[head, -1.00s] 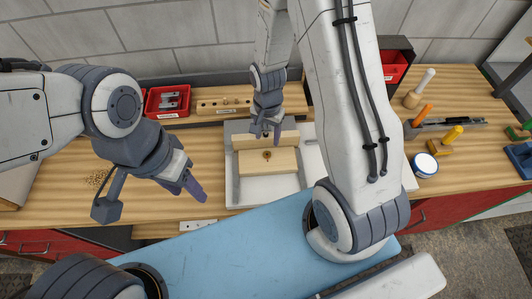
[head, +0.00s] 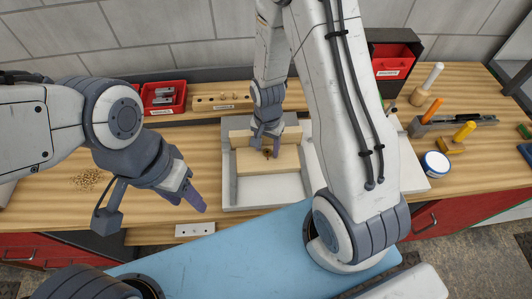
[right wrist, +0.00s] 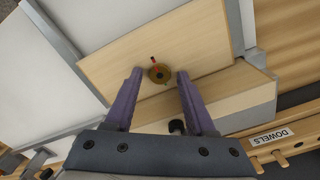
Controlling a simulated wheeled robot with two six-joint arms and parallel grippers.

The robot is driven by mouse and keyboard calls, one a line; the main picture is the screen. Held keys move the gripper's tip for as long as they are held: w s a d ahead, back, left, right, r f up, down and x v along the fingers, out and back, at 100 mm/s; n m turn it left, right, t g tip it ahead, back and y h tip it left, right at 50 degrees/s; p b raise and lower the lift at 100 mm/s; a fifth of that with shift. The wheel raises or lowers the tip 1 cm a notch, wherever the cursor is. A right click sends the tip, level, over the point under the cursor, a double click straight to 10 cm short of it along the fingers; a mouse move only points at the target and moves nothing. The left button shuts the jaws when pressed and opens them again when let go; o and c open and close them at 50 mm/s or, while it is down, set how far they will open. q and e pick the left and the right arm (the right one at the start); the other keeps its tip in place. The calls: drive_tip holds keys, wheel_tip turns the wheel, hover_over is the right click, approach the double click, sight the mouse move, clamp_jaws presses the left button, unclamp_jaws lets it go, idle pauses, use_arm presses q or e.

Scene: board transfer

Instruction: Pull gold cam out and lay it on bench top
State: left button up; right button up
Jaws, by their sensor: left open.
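The gold cam (right wrist: 159,73) is a small round brass-coloured disc with a dark centre and a small red mark beside it. It sits in the face of a pale wooden board (right wrist: 205,45). In the head view the cam (head: 267,153) is small and partly hidden. My right gripper (right wrist: 159,76) is open, with one purple finger on each side of the cam and a gap to it on both sides. In the head view my right gripper (head: 267,149) is over the board. My left gripper (head: 197,197) is open and empty, left of the grey fixture.
The board lies in a grey fixture (head: 228,185) on the wooden bench top (head: 60,205). Bare bench lies left of the fixture. Red bins (head: 164,98), a dowel rack (head: 222,102), a white-lidded jar (head: 435,164) and several coloured-handled tools stand around it.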

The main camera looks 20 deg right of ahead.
sight(267, 152)
clamp_jaws()
drive_tip(key=shift+r, duration=0.2)
drive_tip(key=shift+r+p, duration=1)
drive_tip(key=shift+p, duration=0.05)
drive_tip(key=shift+r, duration=0.1)
drive_tip(key=shift+r+p, duration=2)
drive_tip(key=shift+r, duration=0.2)
drive_tip(key=shift+f, duration=0.1)
